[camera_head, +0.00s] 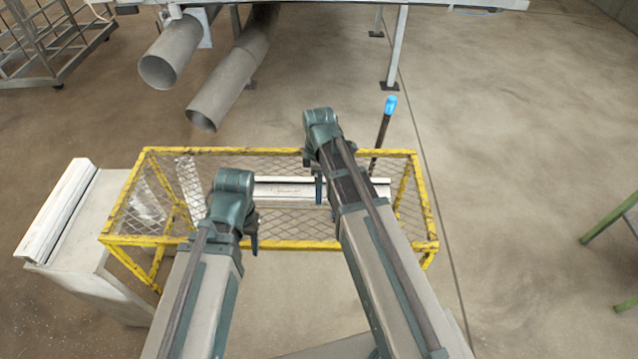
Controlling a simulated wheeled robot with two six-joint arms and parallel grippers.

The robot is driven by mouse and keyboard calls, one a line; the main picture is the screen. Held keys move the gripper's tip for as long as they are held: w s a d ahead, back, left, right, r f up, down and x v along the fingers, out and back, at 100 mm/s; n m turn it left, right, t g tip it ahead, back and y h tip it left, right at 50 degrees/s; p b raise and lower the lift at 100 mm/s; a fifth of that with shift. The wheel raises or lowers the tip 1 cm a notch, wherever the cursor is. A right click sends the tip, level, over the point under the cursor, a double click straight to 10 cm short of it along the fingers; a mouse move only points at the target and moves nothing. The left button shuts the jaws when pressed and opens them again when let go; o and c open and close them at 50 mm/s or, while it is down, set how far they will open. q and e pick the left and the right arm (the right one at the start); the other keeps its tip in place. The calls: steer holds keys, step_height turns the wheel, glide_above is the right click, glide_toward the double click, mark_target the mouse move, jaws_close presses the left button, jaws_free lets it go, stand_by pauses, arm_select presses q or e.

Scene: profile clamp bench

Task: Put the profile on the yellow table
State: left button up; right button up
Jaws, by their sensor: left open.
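The yellow table (290,244) is a yellow frame with a wire-mesh top, in front of me. A long pale profile (288,190) lies across its mesh, roughly parallel to the long edges; my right arm hides part of it. My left gripper (252,232) is open and empty, over the table's near edge and in front of the profile's left end. My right gripper (319,186) is at the middle of the profile, seen close against it. Whether its jaws are open or shut, or touch the profile, is not clear.
A grey block (100,225) with another pale rail (58,210) on top stands left of the table. A dark rod with a blue tip (390,105) rises at the table's far edge. Large grey pipes (230,85) lie beyond. The floor at right is clear up to a green frame (610,215).

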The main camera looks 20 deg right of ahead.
step_height(320, 180, up, 9)
steer(key=p, duration=0.8)
steer(key=s+a+m+h, duration=0.1)
steer(key=s+a+m, duration=0.9)
steer(key=s, duration=0.4)
steer(key=shift+s+a+r+m, duration=0.15)
steer(key=shift+a+r+m, duration=0.1)
steer(key=shift+m, duration=0.25)
